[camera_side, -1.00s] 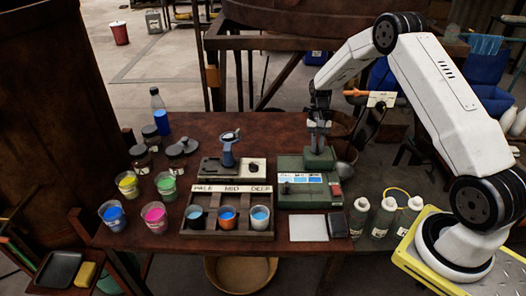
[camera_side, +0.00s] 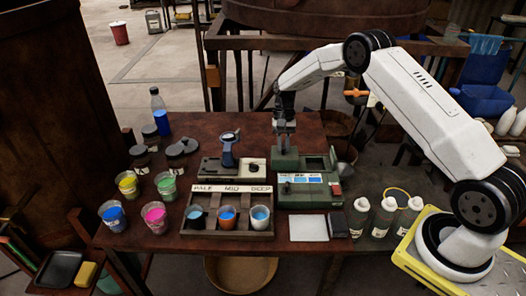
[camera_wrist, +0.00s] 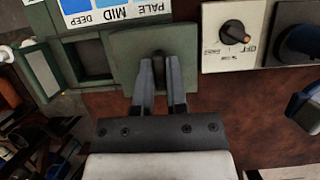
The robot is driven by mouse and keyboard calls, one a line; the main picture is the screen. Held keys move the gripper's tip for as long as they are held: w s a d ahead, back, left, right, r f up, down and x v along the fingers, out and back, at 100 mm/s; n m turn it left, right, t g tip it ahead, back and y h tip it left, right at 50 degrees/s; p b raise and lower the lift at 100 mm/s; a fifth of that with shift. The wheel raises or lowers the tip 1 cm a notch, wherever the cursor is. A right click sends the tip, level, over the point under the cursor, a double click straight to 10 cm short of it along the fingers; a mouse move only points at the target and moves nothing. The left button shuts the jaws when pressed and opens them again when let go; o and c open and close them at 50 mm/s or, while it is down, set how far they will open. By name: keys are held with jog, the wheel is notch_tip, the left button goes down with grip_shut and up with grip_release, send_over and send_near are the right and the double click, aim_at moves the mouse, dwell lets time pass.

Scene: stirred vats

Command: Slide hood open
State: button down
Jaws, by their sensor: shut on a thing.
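The hood (camera_side: 285,161) is a green sliding cover on top of the green box-shaped device (camera_side: 310,197) on the table. It sits toward the left of the device, and a dark opening (camera_side: 316,164) shows to its right. In the wrist view the hood (camera_wrist: 124,57) is a flat green plate with the open recess (camera_wrist: 92,58) beside it. My gripper (camera_side: 285,149) is above the hood, and its fingers (camera_wrist: 160,72) are shut on the hood's small dark knob, which they mostly hide. The device's front carries a label strip of blue shades.
A stirrer unit with a dial (camera_side: 253,166) stands just left of the device. In front is a rack (camera_side: 231,233) marked PALE, MID, DEEP with three cups. A white tile (camera_side: 308,228) and white-capped bottles (camera_side: 383,217) stand nearby. Several colored cups are at left.

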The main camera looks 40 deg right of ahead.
jog(key=c, duration=0.7)
grip_release()
jog(key=shift+o, duration=0.2)
jog(key=shift+r, duration=0.1)
jog(key=v, duration=0.7)
jog(key=shift+r, duration=0.35)
jog(key=shift+w+d, duration=0.1)
